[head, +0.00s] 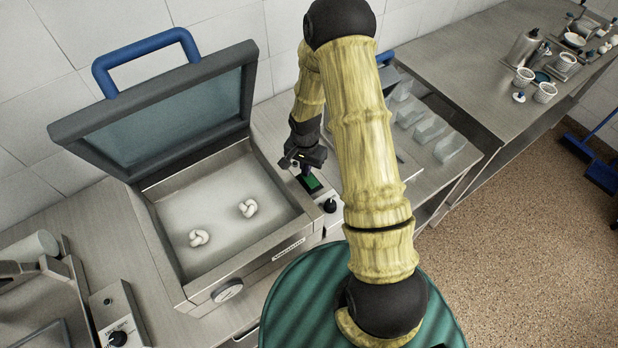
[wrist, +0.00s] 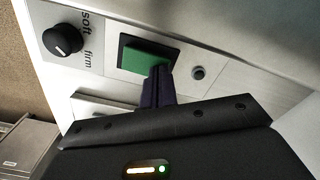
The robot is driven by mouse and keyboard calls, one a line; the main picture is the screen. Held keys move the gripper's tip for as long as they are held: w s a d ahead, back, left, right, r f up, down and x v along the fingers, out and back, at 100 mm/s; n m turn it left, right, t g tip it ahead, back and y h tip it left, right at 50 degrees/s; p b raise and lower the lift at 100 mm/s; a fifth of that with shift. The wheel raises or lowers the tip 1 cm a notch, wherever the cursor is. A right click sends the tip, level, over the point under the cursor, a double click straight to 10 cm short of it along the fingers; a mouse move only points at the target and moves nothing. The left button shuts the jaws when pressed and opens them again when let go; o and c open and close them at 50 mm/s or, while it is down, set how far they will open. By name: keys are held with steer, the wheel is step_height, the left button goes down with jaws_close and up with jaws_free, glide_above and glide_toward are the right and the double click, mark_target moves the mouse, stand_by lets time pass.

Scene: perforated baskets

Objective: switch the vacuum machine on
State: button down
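The vacuum machine (head: 275,268) stands on the counter with its lid (head: 165,110) raised. Two pale knotted pieces lie in its chamber. Its panel on the right side carries a green switch (head: 313,182) and a black knob (head: 330,205). In the wrist view the green switch (wrist: 148,57) sits in a black frame, and the knob (wrist: 63,40) is marked soft and firm. My gripper (head: 306,168) is over the panel. Its dark fingers (wrist: 158,80) are together with nothing between them, tips at the switch's lower right edge. I cannot tell whether they touch it.
A small round button (wrist: 198,73) is beside the switch. The blue lid handle (head: 147,55) rises at the back. Perforated baskets with pale pieces (head: 432,128) lie right of my arm. Another knob box (head: 117,312) stands at the lower left. Cups (head: 545,92) are on the far counter.

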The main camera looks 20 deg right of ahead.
steer(key=shift+f, duration=0.2)
steer(key=shift+r, duration=0.15)
steer(key=shift+r+p, duration=2.25)
steer(key=shift+r, duration=1.15)
step_height(320, 180, up, 8)
steer(key=n+t+b, duration=0.1)
steer(key=n+b, duration=0.3)
steer(key=b, duration=0.1)
glide_above(312, 192)
steer(key=s+r+n+t+b, duration=0.1)
steer(key=s+r+n+b, duration=0.2)
steer(key=s, duration=0.6)
steer(key=shift+r+n+t, duration=0.3)
steer(key=shift+r+n, duration=0.2)
steer(key=shift+n, duration=0.2)
